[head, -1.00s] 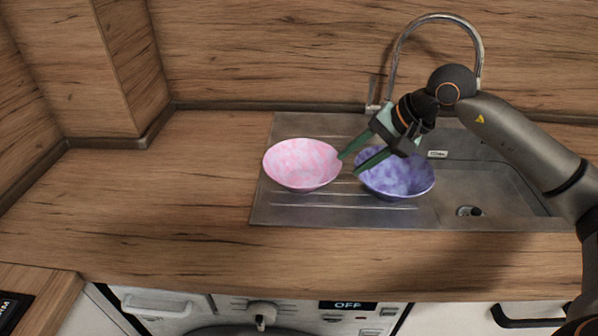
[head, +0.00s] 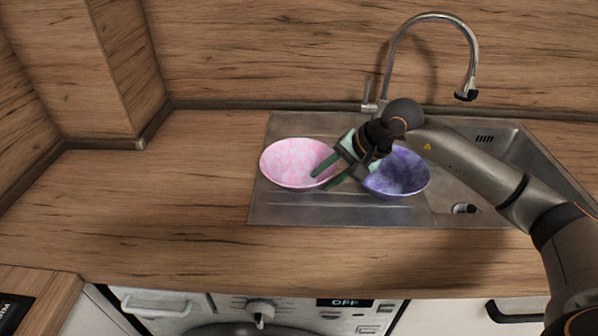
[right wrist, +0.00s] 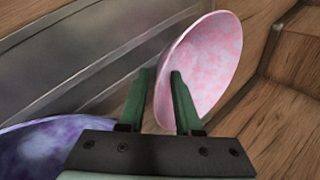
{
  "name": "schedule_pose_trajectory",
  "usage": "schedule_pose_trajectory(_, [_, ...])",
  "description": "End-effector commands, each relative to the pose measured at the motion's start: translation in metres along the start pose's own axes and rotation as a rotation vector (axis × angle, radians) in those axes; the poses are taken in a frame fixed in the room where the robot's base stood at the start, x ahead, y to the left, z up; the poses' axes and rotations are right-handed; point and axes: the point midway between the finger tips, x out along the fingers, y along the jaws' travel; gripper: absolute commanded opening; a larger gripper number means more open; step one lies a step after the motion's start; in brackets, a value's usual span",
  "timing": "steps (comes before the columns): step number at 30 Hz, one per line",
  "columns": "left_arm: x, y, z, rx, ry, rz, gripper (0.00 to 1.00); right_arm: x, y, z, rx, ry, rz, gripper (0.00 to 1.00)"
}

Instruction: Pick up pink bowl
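The pink bowl (head: 292,163) sits upright on the left part of the steel drainboard in the head view. In the right wrist view the pink bowl (right wrist: 214,62) has its near rim passing between the two green fingers. My right gripper (head: 321,181) is open at the bowl's right rim, one finger over the inside and one outside. It shows in the right wrist view (right wrist: 160,80) with a gap between the fingers; contact with the rim cannot be told. My left gripper is not in view.
A purple bowl (head: 398,174) stands close on the right, partly behind my right gripper; it also shows in the right wrist view (right wrist: 45,150). The faucet (head: 432,18) rises behind the sink (head: 500,150). The wooden counter (head: 170,200) to the left is clear.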

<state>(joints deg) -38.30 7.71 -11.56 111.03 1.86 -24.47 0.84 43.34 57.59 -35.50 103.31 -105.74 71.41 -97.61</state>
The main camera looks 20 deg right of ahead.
Motion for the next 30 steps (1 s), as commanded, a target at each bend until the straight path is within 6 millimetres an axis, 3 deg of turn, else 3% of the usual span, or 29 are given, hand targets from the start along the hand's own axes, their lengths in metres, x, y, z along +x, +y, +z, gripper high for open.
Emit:
schedule_pose_trajectory(1, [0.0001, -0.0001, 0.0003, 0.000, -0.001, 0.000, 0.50, -0.0002, 0.0000, 0.0000, 0.000, 0.000, 0.000, 0.26])
schedule_pose_trajectory(8, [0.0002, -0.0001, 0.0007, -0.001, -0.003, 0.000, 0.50, -0.0005, -0.0001, 0.0000, 0.000, 0.000, 0.000, 0.00])
schedule_pose_trajectory(30, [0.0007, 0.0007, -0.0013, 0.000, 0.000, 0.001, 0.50, -0.0006, -0.0002, -0.0001, 0.000, 0.000, -0.001, 0.00])
